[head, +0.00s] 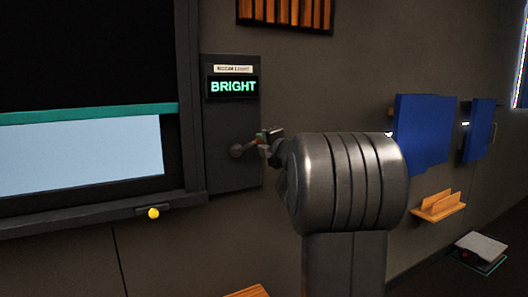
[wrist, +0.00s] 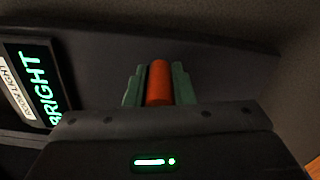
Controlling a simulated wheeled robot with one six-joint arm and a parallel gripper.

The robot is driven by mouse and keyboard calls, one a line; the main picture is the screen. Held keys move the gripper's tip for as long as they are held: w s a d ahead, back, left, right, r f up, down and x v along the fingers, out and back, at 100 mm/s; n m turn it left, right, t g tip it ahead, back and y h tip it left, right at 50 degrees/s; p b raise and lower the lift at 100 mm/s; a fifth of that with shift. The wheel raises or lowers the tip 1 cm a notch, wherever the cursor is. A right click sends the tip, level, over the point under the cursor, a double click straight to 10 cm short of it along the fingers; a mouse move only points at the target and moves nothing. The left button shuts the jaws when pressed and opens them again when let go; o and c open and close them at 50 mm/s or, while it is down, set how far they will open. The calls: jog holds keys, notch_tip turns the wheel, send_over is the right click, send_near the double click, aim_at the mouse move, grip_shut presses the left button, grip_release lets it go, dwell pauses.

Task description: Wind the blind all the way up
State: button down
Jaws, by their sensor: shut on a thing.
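The blind (head: 85,55) is a black sheet in the window at the left of the head view. Its teal bottom bar (head: 90,114) hangs partway down, with a pale pane (head: 80,155) showing below it. The crank's grey hub (head: 237,150) is on the dark panel (head: 230,120) right of the window. My gripper (head: 268,143) is at the crank, right of the hub. In the wrist view its green fingers are shut on the orange crank handle (wrist: 159,83), one on each side. My arm hides part of the crank in the head view.
The panel's display (head: 233,87) reads BRIGHT. A yellow knob (head: 153,213) sits on the window's lower frame. Blue panels (head: 425,134) and a wooden wall holder (head: 438,206) are to the right. A slatted wooden piece (head: 285,14) is above.

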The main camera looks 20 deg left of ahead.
jog(key=shift+s+a+r+n+b, duration=0.25)
jog(key=shift+r+n, duration=0.25)
jog(key=shift+n, duration=0.3)
jog(key=shift+s+a+r+n+b, duration=0.1)
jog(key=shift+s+a+r+n, duration=0.1)
jog(key=shift+r+n, duration=0.45)
jog(key=shift+f+n, duration=0.15)
jog(key=shift+n, duration=0.1)
jog(key=c, duration=1.3)
grip_release()
jog(key=shift+o, duration=0.2)
jog(key=v, duration=1.3)
jog(key=shift+s+d+p, duration=0.25)
jog(key=shift+d+p, duration=0.05)
jog(key=shift+p, duration=0.05)
